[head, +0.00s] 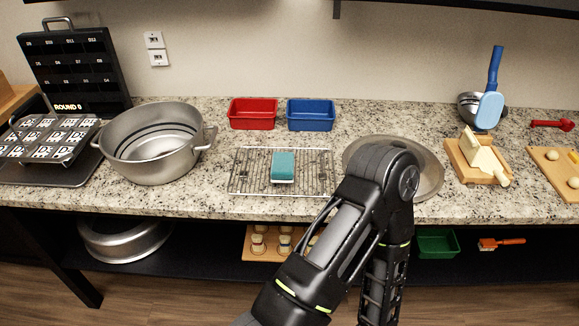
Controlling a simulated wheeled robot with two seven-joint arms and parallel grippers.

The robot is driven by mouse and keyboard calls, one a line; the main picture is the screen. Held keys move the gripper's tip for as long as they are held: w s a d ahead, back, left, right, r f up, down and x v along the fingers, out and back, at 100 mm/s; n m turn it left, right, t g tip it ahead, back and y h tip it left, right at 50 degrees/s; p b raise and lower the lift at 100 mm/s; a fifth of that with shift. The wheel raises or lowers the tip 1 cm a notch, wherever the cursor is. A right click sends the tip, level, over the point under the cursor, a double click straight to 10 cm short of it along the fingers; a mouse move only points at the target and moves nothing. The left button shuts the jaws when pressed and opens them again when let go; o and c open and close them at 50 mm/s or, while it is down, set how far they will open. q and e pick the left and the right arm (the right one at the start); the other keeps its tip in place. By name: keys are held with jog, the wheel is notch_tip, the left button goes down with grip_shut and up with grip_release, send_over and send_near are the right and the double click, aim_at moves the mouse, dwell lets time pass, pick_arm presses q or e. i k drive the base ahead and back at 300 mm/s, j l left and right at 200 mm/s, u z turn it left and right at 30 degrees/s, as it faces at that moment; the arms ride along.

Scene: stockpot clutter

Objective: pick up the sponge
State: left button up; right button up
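The sponge (283,164) is a teal block with a pale lower layer. It lies flat on a wire rack (247,180) on the granite counter, near the middle of the head view. Nothing touches it from above. One of my arms rises from the bottom, just right of the sponge, and bends at a joint over the counter's front edge. Its forearm runs down out of the picture, so its gripper is not visible. My other gripper is not visible either.
A large stockpot (155,165) stands left of the rack. Red (252,115) and blue (311,116) bins sit behind it. A round metal lid or pan (431,173) lies at the right, partly hidden by my arm. A cutting board (463,170) holds a pale block.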

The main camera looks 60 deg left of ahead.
aim_at(282, 163)
jog(key=u, duration=1.85)
jog(key=i+j, duration=0.15)
jog(key=i, duration=0.25)
jog(key=i+j, duration=0.2)
jog(key=i, duration=0.15)
